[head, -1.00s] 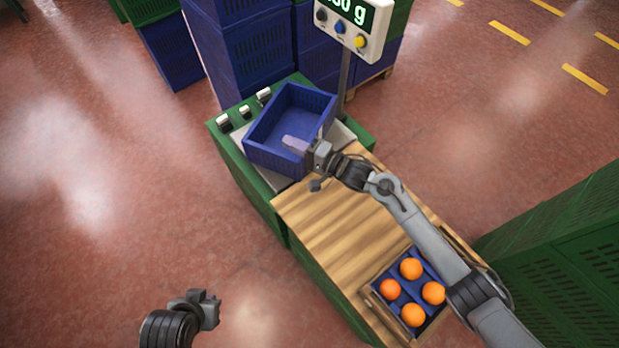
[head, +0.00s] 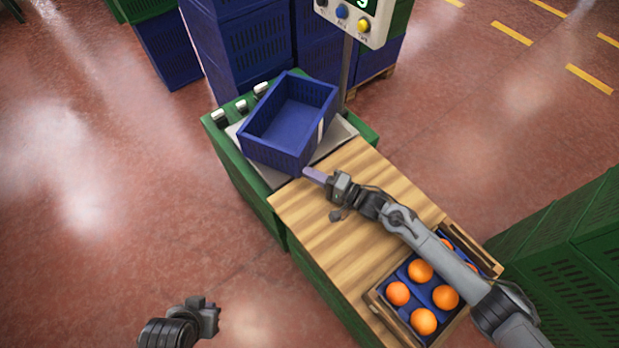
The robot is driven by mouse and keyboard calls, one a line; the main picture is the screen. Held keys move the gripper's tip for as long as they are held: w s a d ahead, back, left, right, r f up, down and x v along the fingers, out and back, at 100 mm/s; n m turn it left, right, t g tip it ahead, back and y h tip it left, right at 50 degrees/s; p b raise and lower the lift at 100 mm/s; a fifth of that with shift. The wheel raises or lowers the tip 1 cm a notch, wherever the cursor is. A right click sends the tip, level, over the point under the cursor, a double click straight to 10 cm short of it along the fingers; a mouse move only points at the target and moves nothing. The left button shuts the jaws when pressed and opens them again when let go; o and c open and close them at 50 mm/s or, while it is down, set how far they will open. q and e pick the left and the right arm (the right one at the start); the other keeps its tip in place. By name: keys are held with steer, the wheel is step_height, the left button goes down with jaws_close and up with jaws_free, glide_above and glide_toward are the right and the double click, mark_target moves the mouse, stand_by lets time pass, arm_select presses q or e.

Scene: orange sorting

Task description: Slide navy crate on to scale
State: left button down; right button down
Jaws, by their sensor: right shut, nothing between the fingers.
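The navy crate (head: 272,152) is empty and sits on the pale scale plate (head: 338,131), turned at an angle to it. My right gripper (head: 307,172) is shut and empty, just off the crate's near corner and over the wooden board. I cannot tell whether its tip touches the crate. My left gripper (head: 213,312) is at the bottom left, over the floor and away from the crate; its fingers are too small to read. The scale's display head (head: 372,18) is cut by the top edge.
Metal weights (head: 241,106) stand along the scale's left edge. A wooden-sided box (head: 373,297) with oranges (head: 422,321) stands on the wooden board (head: 325,220), partly behind my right arm. Stacked blue crates (head: 245,45) stand behind, green crates (head: 585,250) at right.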

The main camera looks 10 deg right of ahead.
mark_target(300, 170)
steer(key=shift+f, duration=0.55)
steer(key=shift+w+a+b, duration=0.2)
steer(key=shift+a+b, duration=0.2)
steer(key=shift+w+r, duration=0.1)
steer(key=shift+w, duration=0.05)
steer(key=shift+a, duration=0.15)
steer(key=shift+w+a, duration=0.45)
steer(key=shift+a, duration=0.05)
steer(key=shift+w+a, duration=0.15)
steer(key=shift+a, duration=0.1)
steer(key=shift+d, duration=0.1)
